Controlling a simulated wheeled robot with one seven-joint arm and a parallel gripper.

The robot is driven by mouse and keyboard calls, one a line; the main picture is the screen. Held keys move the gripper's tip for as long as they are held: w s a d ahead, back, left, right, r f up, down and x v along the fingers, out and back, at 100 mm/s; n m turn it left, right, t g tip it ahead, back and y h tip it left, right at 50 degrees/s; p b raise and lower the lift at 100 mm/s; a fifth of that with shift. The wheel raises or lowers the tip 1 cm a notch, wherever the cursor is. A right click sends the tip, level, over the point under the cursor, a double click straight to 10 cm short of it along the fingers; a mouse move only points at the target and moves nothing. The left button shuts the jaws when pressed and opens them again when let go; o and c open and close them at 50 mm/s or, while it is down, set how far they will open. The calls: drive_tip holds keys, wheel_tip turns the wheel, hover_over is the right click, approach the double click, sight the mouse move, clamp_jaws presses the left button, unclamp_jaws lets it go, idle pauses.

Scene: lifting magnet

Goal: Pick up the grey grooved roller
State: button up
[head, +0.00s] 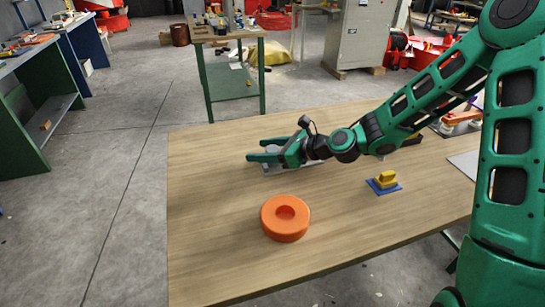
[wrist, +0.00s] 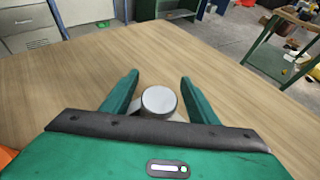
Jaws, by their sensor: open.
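The grey roller (wrist: 159,101) shows in the wrist view as a round, light grey end face between my two green fingers, close to the palm. Its sides and grooves are mostly hidden. In the head view a bit of the grey roller (head: 273,149) shows between the fingers, over the wooden table. My gripper (head: 256,149) is open, its fingers pointing left on either side of the roller. In the wrist view my gripper (wrist: 160,78) shows gaps between both fingers and the round face.
On the wooden table (head: 220,230), an orange ring (head: 285,218) lies nearer the front. A yellow block on a blue base (head: 385,182) sits to the right, below my arm. The table's left part is clear. A green-legged workbench (head: 232,85) stands behind.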

drive_tip(key=c, duration=1.2)
drive_tip(key=shift+r, duration=0.15)
